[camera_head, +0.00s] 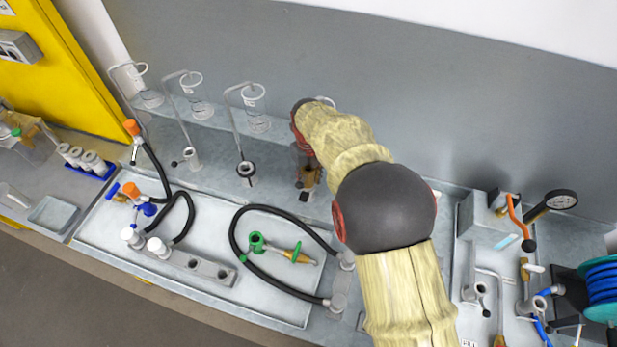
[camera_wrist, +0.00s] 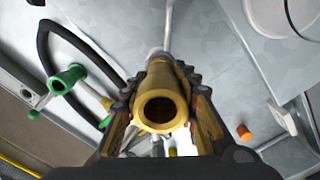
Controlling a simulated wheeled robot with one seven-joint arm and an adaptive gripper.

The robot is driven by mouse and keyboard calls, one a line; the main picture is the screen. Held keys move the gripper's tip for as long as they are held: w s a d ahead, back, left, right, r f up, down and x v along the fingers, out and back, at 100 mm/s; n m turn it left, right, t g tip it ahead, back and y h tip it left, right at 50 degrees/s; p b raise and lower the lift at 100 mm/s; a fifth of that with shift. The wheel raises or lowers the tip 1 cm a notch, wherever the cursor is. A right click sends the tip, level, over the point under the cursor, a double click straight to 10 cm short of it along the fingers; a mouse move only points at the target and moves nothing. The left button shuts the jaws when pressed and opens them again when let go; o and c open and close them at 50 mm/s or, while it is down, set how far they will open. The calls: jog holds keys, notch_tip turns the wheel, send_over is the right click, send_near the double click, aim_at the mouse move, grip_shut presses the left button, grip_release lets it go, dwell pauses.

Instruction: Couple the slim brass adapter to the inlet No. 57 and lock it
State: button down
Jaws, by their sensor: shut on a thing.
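My gripper (camera_wrist: 160,110) is shut on a brass adapter (camera_wrist: 160,92), whose round open bore faces the wrist camera. In the head view my gripper (camera_head: 308,175) hangs over the back ledge, partly hidden by my arm. Short grey inlets stand on that ledge: one at the left (camera_head: 192,158) with a black side lever, and one in the middle (camera_head: 246,171) with a dark ring on top. Something dark stands just under my gripper; whether the adapter touches it I cannot tell. I can read no inlet number, so No. 57 cannot be picked out.
A green-and-brass fitting (camera_head: 280,248) lies in the white tray (camera_head: 215,292) among black hoses (camera_head: 262,275).

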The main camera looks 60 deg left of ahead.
jog(key=shift+f, duration=0.2)
jog(key=c, duration=1.3)
grip_release()
jog(key=shift+o, duration=0.7)
jog(key=shift+r, duration=0.15)
notch_tip(320, 180, up, 17)
jog(key=p, duration=0.8)
jog(key=shift+p, duration=0.3)
